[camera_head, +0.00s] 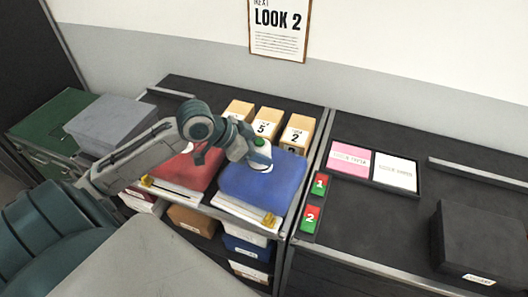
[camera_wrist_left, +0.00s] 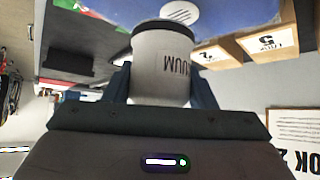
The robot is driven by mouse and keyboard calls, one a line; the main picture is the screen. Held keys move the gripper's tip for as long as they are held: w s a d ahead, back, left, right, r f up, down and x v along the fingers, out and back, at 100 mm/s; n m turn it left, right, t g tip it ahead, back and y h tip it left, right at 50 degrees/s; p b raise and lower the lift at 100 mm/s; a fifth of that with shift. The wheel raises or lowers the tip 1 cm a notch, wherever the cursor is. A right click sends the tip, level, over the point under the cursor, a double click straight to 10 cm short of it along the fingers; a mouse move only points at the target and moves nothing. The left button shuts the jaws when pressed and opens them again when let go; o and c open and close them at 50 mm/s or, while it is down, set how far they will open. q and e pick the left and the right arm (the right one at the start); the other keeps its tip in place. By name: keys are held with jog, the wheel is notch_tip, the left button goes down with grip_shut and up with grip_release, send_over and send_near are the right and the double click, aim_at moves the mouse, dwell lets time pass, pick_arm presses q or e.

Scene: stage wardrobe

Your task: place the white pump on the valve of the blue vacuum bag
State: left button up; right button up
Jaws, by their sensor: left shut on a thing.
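The blue vacuum bag (camera_head: 270,187) lies on a white stack on the middle shelf unit. My left gripper (camera_head: 259,155) is above the bag's back part, shut on the white pump (camera_head: 262,160). In the left wrist view the pump (camera_wrist_left: 161,65) sits between both fingers, with dark lettering on its side. The bag's pale round valve (camera_wrist_left: 180,13) shows just past the pump's far end, partly covered by it. I cannot tell whether pump and valve touch. In the head view the gripper and pump hide the valve. My right gripper is out of view.
A red bag (camera_head: 186,170) lies left of the blue one. Numbered cardboard boxes (camera_head: 267,122) stand close behind. Right are green-and-red number cards (camera_head: 311,219), a tray with pink and white cards (camera_head: 373,165) and a black box (camera_head: 482,245). A grey box (camera_head: 108,122) stands far left.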

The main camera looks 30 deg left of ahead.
pick_arm(q)
jog(key=w, duration=0.2)
jog(key=shift+w+a+f+p, duration=0.1)
jog(key=shift+w+p, duration=0.2)
jog(key=shift+w, duration=0.1)
notch_tip(320, 180, down, 2)
jog(key=shift+f+p, duration=0.2)
jog(key=shift+p, duration=0.35)
jog(key=shift+f, duration=0.6)
jog(key=o, duration=1.2)
jog(key=shift+f, duration=0.15)
